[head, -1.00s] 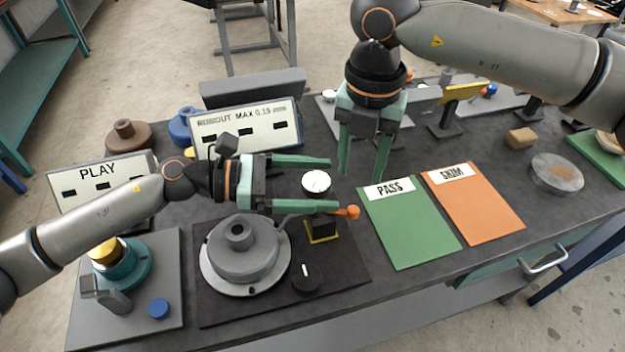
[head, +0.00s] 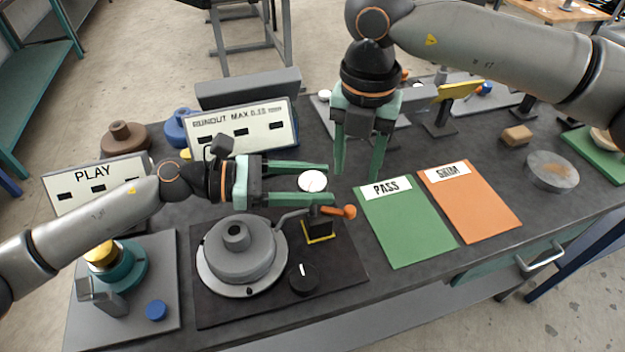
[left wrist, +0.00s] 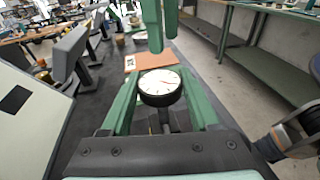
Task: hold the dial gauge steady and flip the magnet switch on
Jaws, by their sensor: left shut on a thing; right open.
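The dial gauge (head: 312,181) has a round white face and stands above a small black magnet base (head: 318,230) with a yellow lower edge. My left gripper (head: 330,184) is shut on the gauge, one finger on each side. In the left wrist view the gauge face (left wrist: 160,82) sits between the fingers. An orange-tipped lever (head: 345,211) sticks out to the right of the base; I take it for the magnet switch. My right gripper (head: 358,176) is open and empty, fingers pointing down, above and behind the lever and not touching it.
A grey hub (head: 240,250) on a round flange stands left of the base, with a black knob (head: 303,279) in front. Green PASS (head: 408,225) and orange SHIM (head: 470,205) mats lie flat to the right. The RUNOUT sign (head: 243,130) stands behind my left gripper.

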